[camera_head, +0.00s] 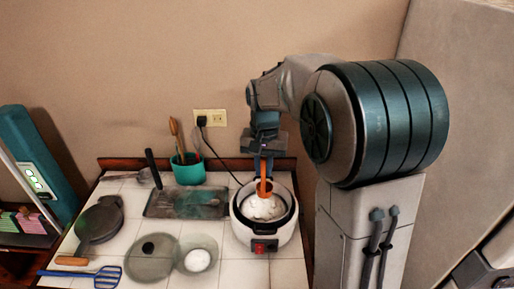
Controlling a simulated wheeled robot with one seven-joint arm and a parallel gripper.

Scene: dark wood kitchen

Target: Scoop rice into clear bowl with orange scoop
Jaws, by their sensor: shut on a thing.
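A white rice cooker (263,233) with a dark inner pot stands open at the right of the tiled counter. White rice (264,207) lies in its pot. My gripper (264,165) is above the cooker, shut on the handle of the orange scoop (264,187). The scoop points down into the pot; its lower end is hard to tell from the rice. The clear bowl (212,244) stands left of the cooker with a white mound, seemingly rice, in it.
A glass lid (152,257) lies left of the bowl. Behind are a dark tray (187,203) and a teal utensil cup (188,168). A dark pan (99,219) and blue spatula (108,276) are at left. A cord runs from the wall outlet (211,118) behind the cooker.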

